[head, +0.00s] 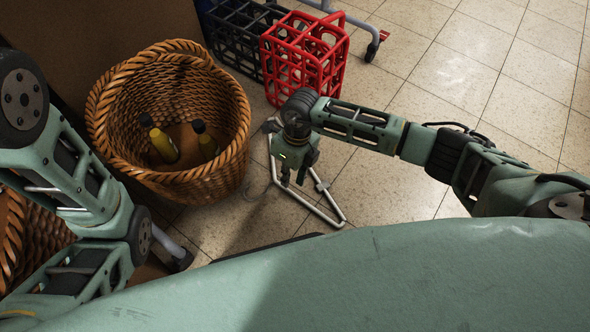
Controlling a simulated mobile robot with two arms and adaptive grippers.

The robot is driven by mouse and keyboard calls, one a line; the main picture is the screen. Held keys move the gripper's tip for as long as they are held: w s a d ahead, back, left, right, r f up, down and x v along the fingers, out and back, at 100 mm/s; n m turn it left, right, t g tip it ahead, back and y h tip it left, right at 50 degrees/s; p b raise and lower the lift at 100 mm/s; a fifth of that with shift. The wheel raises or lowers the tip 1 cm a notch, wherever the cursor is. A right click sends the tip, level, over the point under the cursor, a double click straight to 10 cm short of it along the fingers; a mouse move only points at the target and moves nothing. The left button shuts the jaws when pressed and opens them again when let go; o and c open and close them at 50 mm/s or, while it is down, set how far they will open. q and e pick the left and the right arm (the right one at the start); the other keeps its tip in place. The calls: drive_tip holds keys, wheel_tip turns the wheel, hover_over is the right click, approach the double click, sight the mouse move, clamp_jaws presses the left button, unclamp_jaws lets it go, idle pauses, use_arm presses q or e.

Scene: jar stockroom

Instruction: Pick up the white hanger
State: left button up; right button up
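The white hanger (308,208) lies on the tiled floor, right of the large wicker basket. It is a thin, roughly triangular frame, and its upper part is partly hidden by my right gripper and wrist. My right gripper (292,182) points down over the hanger, with its two fingers apart and nothing visible between them. I cannot tell exactly how high the fingertips are above the hanger.
The wicker basket (228,172) holds bottles with dark tops. A wheeled metal frame (371,49) is at the top. Another wicker basket (38,240) is at lower left. Floor on the right is clear.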

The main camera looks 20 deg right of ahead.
sight(288, 188)
drive_tip(key=f+b, duration=0.4)
drive_tip(key=f, duration=0.1)
drive_tip(key=shift+a+b, duration=0.35)
drive_tip(key=shift+a, duration=0.05)
drive_tip(key=shift+r, duration=0.1)
drive_tip(key=shift+c, duration=0.3)
clamp_jaws()
